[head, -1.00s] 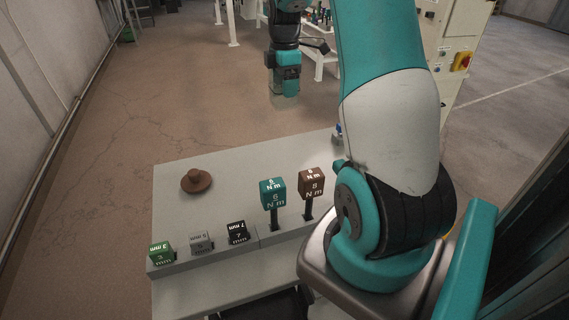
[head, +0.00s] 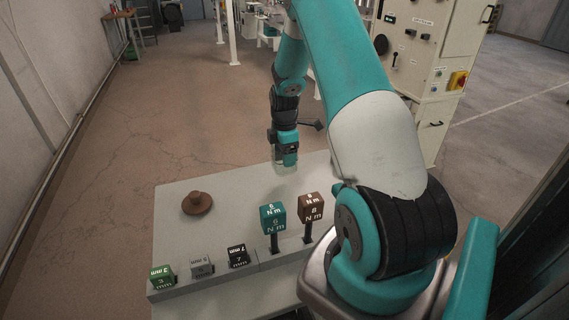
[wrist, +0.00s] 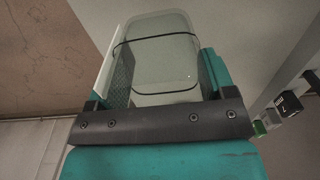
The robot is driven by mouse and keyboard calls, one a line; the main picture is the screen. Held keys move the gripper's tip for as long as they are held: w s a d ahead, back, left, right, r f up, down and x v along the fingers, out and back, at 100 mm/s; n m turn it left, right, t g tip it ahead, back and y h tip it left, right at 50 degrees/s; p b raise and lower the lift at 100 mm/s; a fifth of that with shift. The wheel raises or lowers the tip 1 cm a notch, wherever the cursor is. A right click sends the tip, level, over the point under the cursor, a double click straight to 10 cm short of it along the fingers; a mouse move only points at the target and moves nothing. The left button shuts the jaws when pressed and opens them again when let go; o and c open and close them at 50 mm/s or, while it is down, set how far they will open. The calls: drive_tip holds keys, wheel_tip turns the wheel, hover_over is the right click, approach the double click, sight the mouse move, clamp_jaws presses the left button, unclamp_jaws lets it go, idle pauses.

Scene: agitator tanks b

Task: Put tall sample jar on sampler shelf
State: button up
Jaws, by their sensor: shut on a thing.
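My gripper (wrist: 163,80) is shut on the tall sample jar (wrist: 155,50), a clear, pale jar with dark bands, which fills the space between the fingers in the wrist view. In the head view my gripper (head: 286,160) points down at the far edge of the grey bench top, with the pale jar (head: 286,167) faintly visible under it. I cannot tell whether the jar touches the bench. I cannot make out the sampler shelf for certain in these views.
The grey bench (head: 170,235) carries a brown round knob-like piece (head: 197,203), a teal block (head: 272,217), a brown block (head: 311,207), and black (head: 237,256), grey (head: 202,266) and green (head: 162,276) blocks along its front. A control cabinet (head: 425,70) stands at the back right. Floor is clear at left.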

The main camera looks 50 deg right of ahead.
drive_tip(key=shift+f+p, duration=0.5)
drive_tip(key=shift+f, duration=1.9)
drive_tip(key=shift+f, duration=0.15)
drive_tip(key=o, duration=0.9)
